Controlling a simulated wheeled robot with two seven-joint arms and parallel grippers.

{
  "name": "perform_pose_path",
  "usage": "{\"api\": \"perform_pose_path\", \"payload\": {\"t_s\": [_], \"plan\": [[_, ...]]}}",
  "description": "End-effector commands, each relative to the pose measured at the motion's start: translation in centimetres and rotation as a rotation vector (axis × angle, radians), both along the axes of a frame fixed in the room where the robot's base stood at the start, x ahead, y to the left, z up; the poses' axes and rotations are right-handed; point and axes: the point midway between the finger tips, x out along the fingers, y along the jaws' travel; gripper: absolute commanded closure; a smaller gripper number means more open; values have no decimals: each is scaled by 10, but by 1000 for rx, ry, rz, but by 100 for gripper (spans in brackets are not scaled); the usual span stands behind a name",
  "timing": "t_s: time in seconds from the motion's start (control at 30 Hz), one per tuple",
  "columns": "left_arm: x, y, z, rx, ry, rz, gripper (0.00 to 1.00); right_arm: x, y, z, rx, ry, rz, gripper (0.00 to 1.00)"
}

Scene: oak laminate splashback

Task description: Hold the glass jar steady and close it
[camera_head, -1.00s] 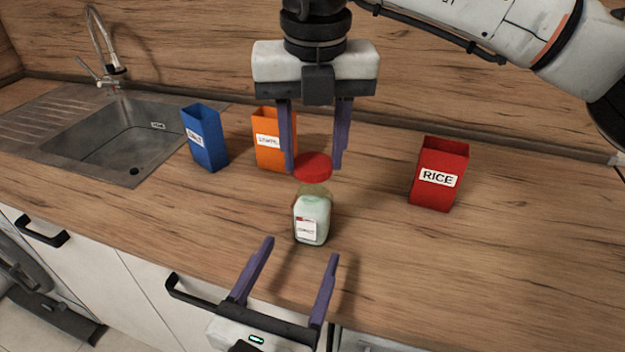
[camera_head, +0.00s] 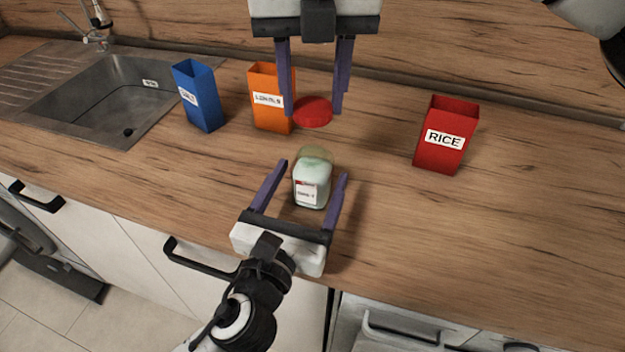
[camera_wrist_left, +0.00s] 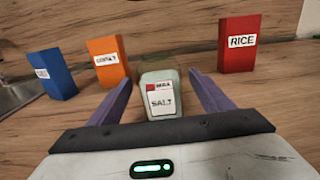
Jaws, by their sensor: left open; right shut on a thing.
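The glass jar (camera_head: 313,180) stands upright on the wooden counter, with pale contents and a label. In the left wrist view the jar (camera_wrist_left: 161,92) shows a label reading SALT. Its mouth is uncovered. My left gripper (camera_head: 313,170) is open, with its fingers on both sides of the jar and gaps to it. It also shows in the left wrist view (camera_wrist_left: 160,78). My right gripper (camera_head: 313,113) is shut on the red lid (camera_head: 313,112), held above and behind the jar, apart from it.
A blue box (camera_head: 197,97), an orange box (camera_head: 270,98) and a red RICE box (camera_head: 446,136) stand behind and to the sides. A sink (camera_head: 110,95) is at the left.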

Motion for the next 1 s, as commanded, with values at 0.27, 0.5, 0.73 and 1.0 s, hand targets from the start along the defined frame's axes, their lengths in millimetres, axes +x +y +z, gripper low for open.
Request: {"api": "perform_pose_path", "payload": {"t_s": [0.27, 0.5, 0.73, 1.0], "plan": [[45, -14, 0, 0, -1, 1, 27, 0, 0, 0, 0, 0, 0, 79], [59, -19, 0, 0, 0, 0, 27, 0, 0, 0, 0, 0, 0, 79], [59, -19, 0, 0, 1, 0, 27, 0, 0, 0, 0, 0, 0, 79], [59, -19, 0, 0, 1, 0, 64, 0, 0, 0, 0, 0, 0, 79]]}}
